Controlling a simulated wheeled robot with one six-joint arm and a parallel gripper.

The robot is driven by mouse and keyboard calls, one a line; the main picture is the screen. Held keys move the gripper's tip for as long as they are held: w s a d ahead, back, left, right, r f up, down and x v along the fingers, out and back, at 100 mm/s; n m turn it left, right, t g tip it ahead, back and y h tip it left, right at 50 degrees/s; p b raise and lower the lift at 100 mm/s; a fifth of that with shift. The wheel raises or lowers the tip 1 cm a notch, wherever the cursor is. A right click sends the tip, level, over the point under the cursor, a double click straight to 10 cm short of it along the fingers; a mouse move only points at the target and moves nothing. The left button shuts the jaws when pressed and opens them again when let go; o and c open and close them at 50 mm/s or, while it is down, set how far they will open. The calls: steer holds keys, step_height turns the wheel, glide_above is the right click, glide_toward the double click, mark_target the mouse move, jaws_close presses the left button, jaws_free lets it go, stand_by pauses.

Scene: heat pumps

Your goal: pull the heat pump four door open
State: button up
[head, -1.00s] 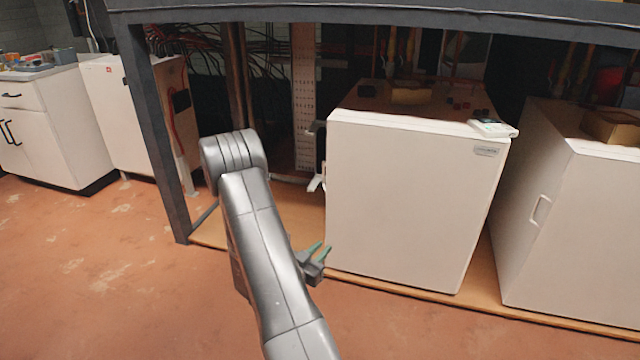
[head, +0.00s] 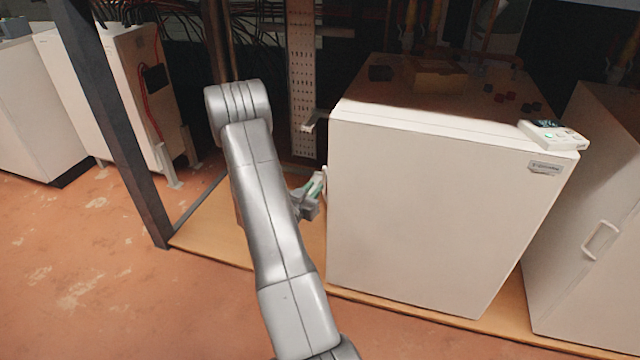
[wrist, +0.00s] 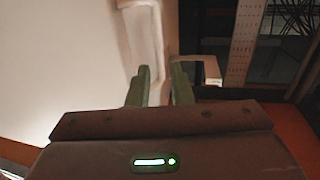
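A white box-shaped heat pump (head: 430,210) stands in the middle of the head view, with a small display on its top right corner. No number is readable, so I cannot tell whether it is heat pump four. My gripper (head: 313,188) is beside its left side. A white vertical handle (wrist: 146,45) on the white side panel (wrist: 75,60) lies just ahead of the fingers. I cannot tell whether they touch it.
A dark metal post (head: 115,125) stands left of my arm. Another white unit (head: 590,220) with a side handle is at the right. A wooden base board (head: 215,237) lies under the units. The orange floor (head: 70,270) at the left is clear.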

mark_target(323, 178)
steer(key=shift+x, duration=2.3)
steer(key=shift+c, duration=0.2)
jaws_close()
